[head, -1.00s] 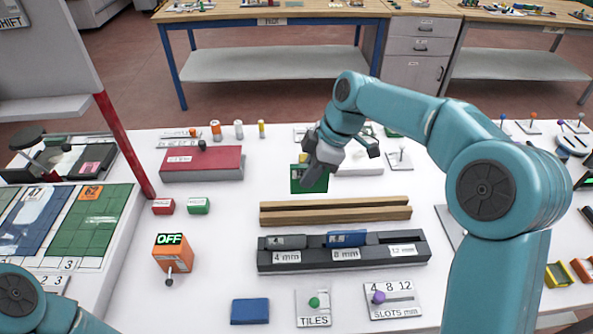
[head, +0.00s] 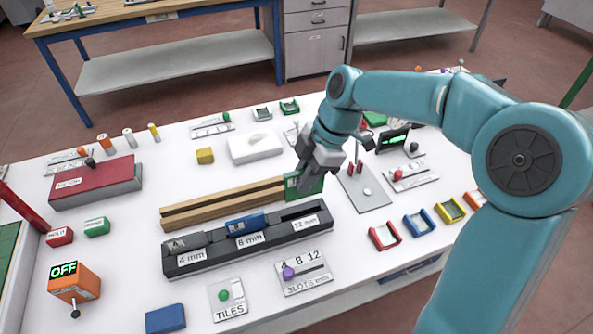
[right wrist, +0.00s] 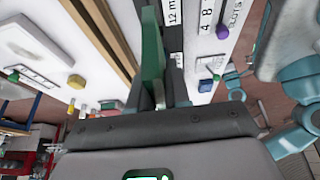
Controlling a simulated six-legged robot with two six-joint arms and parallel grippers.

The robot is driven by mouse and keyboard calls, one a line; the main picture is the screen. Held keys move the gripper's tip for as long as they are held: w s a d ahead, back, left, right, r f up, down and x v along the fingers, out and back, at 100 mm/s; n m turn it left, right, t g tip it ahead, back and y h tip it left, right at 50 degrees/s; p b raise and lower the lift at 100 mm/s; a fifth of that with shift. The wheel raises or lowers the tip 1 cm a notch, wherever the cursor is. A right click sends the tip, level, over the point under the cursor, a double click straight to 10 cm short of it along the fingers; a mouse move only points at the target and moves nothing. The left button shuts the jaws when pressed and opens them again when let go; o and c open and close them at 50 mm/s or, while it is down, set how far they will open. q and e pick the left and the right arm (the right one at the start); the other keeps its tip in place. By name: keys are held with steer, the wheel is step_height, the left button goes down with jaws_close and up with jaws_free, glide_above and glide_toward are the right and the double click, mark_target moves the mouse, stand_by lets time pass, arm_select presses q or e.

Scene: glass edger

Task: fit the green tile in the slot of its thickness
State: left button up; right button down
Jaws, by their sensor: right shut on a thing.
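My right gripper (head: 302,176) is shut on the green tile (head: 312,186) and holds it upright. The tile is at the far side of the dark slot block (head: 250,251), near its 12 mm end. The 12 mm slot (head: 302,211) looks empty; a grey tile (head: 186,242) is in the 4 mm slot and a blue tile (head: 245,223) in the 8 mm slot. In the right wrist view the green tile (right wrist: 152,62) stands edge-on between the fingers, beside the 12 mm label. Whether it touches the block is unclear. My left gripper is out of view.
Two wooden bars (head: 222,203) lie just behind the block. A loose blue tile (head: 165,319), the TILES plate (head: 227,301) and the SLOTS plate (head: 304,274) lie in front. A grey plate (head: 364,190) and coloured trays (head: 418,222) are to the right.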

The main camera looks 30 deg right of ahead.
steer(key=shift+w+a, duration=0.1)
steer(key=shift+a, duration=0.1)
steer(key=shift+f+b, duration=0.95)
steer(key=shift+b, duration=0.05)
step_height(320, 180, down, 8)
steer(key=b, duration=0.6)
steer(key=shift+r+b, duration=0.25)
steer(key=shift+b, duration=0.15)
steer(key=shift+f+b, duration=0.3)
steer(key=c, duration=1)
jaws_free()
